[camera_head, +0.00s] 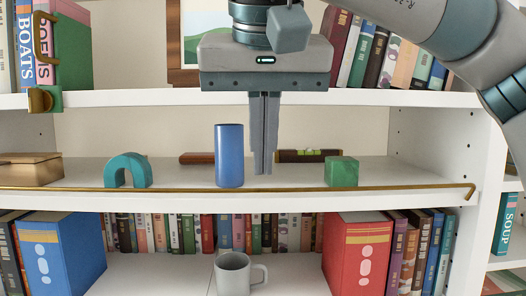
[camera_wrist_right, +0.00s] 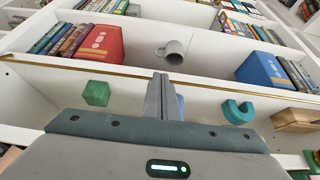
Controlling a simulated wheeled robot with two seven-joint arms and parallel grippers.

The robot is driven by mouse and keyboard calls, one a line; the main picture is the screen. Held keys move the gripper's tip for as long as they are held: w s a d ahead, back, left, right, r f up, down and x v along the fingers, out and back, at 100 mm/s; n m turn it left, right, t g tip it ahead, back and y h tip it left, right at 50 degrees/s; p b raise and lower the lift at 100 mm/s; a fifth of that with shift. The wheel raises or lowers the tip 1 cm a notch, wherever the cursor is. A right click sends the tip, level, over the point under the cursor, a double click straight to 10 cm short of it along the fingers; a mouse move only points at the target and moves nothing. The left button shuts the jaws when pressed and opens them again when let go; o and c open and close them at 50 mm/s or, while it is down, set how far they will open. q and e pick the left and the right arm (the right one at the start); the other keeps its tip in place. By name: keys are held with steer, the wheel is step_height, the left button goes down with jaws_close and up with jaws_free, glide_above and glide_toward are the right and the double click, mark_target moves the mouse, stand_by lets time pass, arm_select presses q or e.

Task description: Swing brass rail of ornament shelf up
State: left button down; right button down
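The brass rail (camera_head: 300,189) runs across the front of the ornament shelf (camera_head: 300,203), low near the shelf edge. Its right end is bent. The rail also shows in the right wrist view (camera_wrist_right: 225,83). My right gripper (camera_head: 263,172) points down in front of this shelf, its two fingers together with nothing seen between them. The fingertips appear slightly above the rail in the head view; whether they touch it I cannot tell. The fingers also show in the right wrist view (camera_wrist_right: 161,80). My left gripper is not in view.
On the shelf stand a blue cylinder (camera_head: 229,155), a teal arch (camera_head: 128,171), a green cube (camera_head: 341,172), a wooden box (camera_head: 32,169) and a level (camera_head: 311,155). A brass catch (camera_head: 40,100) sits on the upper shelf edge. A grey mug (camera_head: 234,274) stands below.

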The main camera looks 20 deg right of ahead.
mark_target(262, 191)
steer(key=b+x, duration=0.5)
steer(key=x, duration=0.3)
steer(key=shift+w+f+b, duration=0.15)
steer(key=shift+f+b, duration=0.15)
steer(key=shift+b, duration=0.05)
steer(key=shift+w+d+p, duration=0.2)
steer(key=shift+w+p, duration=0.2)
steer(key=shift+w, duration=0.25)
steer(key=shift+w+d+p, duration=0.15)
steer(key=shift+w+p, duration=0.2)
steer(key=shift+w, duration=0.35)
stand_by(0.7)
steer(key=shift+w+d+r, duration=0.1)
steer(key=shift+w+r, duration=0.05)
steer(key=shift+w, duration=0.05)
steer(key=shift+s, duration=0.15)
stand_by(0.5)
steer(key=shift+s+a, duration=0.25)
steer(key=shift+s, duration=0.35)
steer(key=shift+s+a+b, duration=0.2)
steer(key=shift+s, duration=0.5)
steer(key=shift+s+a+b, duration=0.2)
steer(key=shift+s, duration=0.5)
steer(key=shift+s, duration=0.1)
